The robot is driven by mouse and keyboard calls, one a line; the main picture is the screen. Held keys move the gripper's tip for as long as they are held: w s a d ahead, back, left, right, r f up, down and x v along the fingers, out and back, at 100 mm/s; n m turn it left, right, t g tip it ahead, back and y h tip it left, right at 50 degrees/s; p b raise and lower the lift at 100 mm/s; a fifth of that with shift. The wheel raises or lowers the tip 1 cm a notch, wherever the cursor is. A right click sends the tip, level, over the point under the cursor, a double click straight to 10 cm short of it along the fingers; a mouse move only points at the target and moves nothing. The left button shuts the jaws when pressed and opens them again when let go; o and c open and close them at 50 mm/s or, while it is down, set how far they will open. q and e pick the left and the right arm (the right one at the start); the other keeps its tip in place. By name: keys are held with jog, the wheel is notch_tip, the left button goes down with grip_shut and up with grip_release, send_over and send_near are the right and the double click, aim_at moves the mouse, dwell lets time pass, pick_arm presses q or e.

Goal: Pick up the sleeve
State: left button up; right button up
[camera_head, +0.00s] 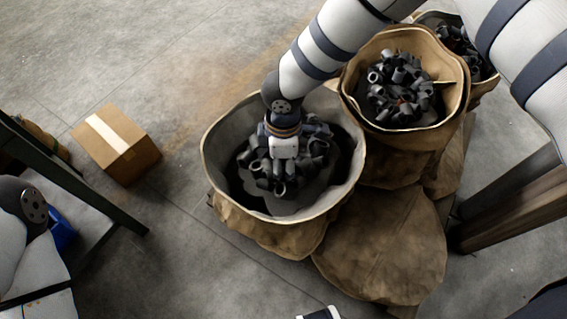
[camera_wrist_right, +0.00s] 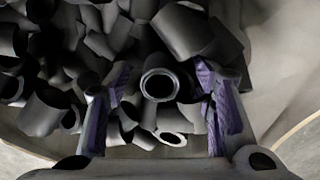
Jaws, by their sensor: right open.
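Several dark grey pipe-like sleeves lie heaped in a large open brown sack (camera_head: 222,222) in the middle of the head view. My right gripper (camera_head: 284,180) reaches down into this sack, over the heap. In the right wrist view, my right gripper (camera_wrist_right: 162,108) is open with purple-padded fingers apart. A sleeve (camera_wrist_right: 160,84) with its round open end towards the camera lies between the fingers. Whether the fingers touch it I cannot tell. Another sleeve (camera_wrist_right: 172,138) lies just below it. Of my left arm only a part shows at the left edge; its gripper is not visible.
A second sack (camera_head: 436,60) of dark sleeves stands behind to the right, with a third (camera_head: 487,88) beyond it. A cardboard box (camera_head: 117,143) is on the floor at left. The sack wall surrounds my right gripper closely. Bare floor lies between box and sack.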

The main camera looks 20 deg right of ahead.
grip_shut()
jog(key=shift+r, duration=0.1)
